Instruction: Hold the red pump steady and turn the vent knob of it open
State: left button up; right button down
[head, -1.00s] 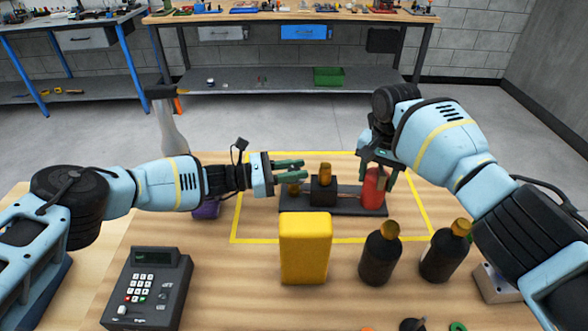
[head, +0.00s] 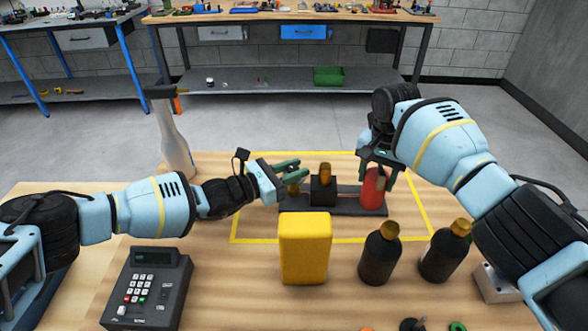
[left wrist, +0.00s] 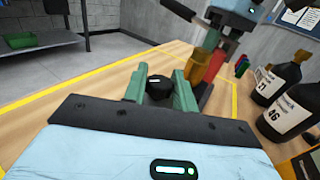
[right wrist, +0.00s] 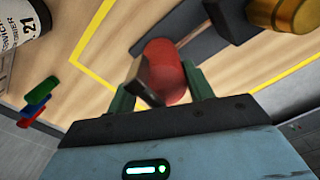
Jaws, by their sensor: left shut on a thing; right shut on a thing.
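The red pump (head: 372,193) stands upright at the right end of a dark base plate (head: 345,210). My right gripper (head: 376,172) is shut on its upper part, and the right wrist view shows the red body (right wrist: 165,55) between the fingers. My left gripper (head: 292,170) is at the left end of the plate. In the left wrist view its green fingers sit on both sides of a black knob (left wrist: 158,88) with a white mark. The fingers mostly hide this knob in the head view. A dark block with a copper-coloured top (head: 324,185) stands between the grippers.
A yellow container (head: 304,250) and two dark bottles (head: 380,255) (head: 445,252) stand in front of the plate. A keypad device (head: 150,287) is at front left. A spray bottle (head: 172,135) stands at back left. Yellow tape outlines the plate's area.

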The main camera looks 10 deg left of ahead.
pick_arm(q)
jog(key=o, duration=0.9)
jog(key=shift+o, duration=0.2)
jog(key=v, duration=1.2)
